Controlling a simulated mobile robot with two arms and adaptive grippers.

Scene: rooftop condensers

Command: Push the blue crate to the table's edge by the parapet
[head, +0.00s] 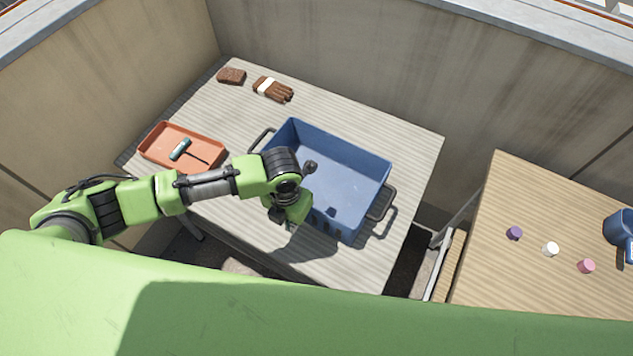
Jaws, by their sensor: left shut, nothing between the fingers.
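The blue crate (345,187) stands upright on the grey wooden table (408,152), right of the table's middle. It looks empty and has a dark handle at each end. My left gripper (290,217) is shut and empty at the crate's near left side, and the arm covers part of that side. I cannot tell whether the gripper touches the crate. The concrete parapet (340,85) runs behind the table's far edge, with bare tabletop between that edge and the crate. My right gripper is not in view.
An orange tray (157,158) holding a screwdriver-like tool (180,149) sits at the table's left. A second table (490,220) at the right bears small caps and a blue mug (618,229).

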